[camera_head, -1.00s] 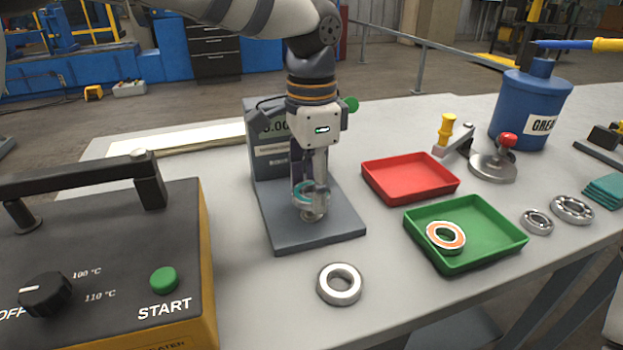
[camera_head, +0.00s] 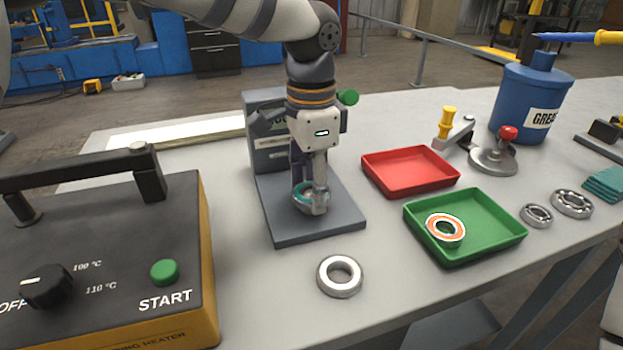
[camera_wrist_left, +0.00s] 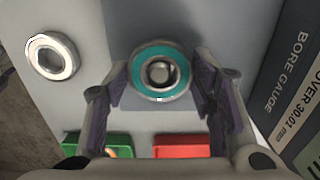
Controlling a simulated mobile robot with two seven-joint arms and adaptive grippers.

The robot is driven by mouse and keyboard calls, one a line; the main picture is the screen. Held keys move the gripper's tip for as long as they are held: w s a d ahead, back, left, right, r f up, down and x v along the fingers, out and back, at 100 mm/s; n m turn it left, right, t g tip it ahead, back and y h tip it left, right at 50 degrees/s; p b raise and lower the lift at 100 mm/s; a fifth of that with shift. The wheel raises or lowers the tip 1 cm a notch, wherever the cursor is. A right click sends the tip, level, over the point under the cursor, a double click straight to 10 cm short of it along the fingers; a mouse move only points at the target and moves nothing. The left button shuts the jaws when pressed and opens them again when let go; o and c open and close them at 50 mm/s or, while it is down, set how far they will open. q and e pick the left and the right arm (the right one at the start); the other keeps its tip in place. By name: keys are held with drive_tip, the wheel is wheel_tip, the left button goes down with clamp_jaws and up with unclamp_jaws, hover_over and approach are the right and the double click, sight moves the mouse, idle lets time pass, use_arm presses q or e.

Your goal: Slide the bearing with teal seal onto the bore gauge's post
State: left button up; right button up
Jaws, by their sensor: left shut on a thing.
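The bearing with teal seal (camera_head: 301,196) is between the fingertips of my left gripper (camera_head: 310,196), which is shut on it, low over the base of the bore gauge (camera_head: 340,222). In the left wrist view the bearing's teal ring (camera_wrist_left: 183,70) lies between the two fingers, and the round metal top of the post (camera_wrist_left: 159,72) shows inside its bore, roughly centred. How far the bearing is down the post is hard to tell. The gauge's upright body (camera_wrist_left: 290,95) also shows in the wrist view. My right gripper is not in view.
A plain steel ring (camera_head: 339,276) lies in front of the gauge. A green tray (camera_head: 490,226) holds an orange-sealed bearing (camera_head: 445,228); a red tray (camera_head: 411,170) is behind it. The heater (camera_head: 110,240) stands at left. Two open bearings (camera_head: 571,204) lie at right.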

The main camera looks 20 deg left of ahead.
use_arm(q)
drive_tip(key=shift+f, duration=0.6)
drive_tip(key=o, duration=1.2)
drive_tip(key=shift+c, duration=0.2)
drive_tip(key=shift+o, duration=0.2)
drive_tip(key=shift+f, duration=0.1)
drive_tip(key=o, duration=0.4)
drive_tip(key=shift+o, duration=0.2)
